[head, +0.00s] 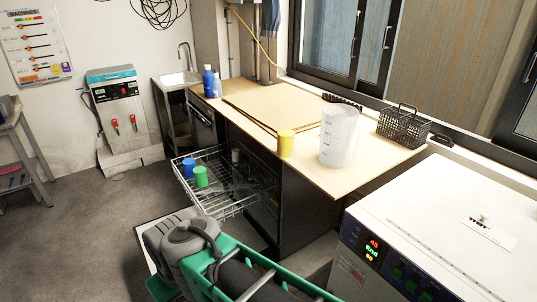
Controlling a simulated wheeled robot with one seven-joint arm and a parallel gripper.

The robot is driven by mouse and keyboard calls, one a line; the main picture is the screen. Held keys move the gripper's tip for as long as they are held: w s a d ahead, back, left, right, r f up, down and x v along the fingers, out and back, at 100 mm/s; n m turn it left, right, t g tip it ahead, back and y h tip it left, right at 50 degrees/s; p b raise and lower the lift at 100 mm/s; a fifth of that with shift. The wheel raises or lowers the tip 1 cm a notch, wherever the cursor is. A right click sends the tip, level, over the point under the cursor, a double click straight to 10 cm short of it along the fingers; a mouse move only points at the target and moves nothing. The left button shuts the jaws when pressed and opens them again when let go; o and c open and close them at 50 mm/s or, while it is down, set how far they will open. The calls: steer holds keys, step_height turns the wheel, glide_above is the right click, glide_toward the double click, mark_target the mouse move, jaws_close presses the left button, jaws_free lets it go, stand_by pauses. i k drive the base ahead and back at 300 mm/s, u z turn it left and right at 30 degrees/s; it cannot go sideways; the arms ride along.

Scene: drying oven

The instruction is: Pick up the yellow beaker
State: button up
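The yellow beaker (286,143) stands upright on the wooden counter (372,166), near its front edge. It is just left of a large translucent measuring jug (338,138). Nothing blocks my view of the beaker. Part of my green and grey arm shows at the bottom of the head view, below and in front of the counter. No gripper fingers can be made out, and nothing of mine touches the beaker.
A pulled-out wire rack (218,207) below the counter holds a blue cup (189,168) and a green cup (201,177). A black wire basket (403,128) stands at the counter's right. The white oven (430,235) fills the lower right.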

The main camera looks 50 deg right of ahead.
mark_target(285, 136)
steer(key=u, duration=0.25)
steer(key=k, duration=0.4)
steer(key=z, duration=0.7)
steer(key=i, duration=1.7)
steer(key=u, duration=0.85)
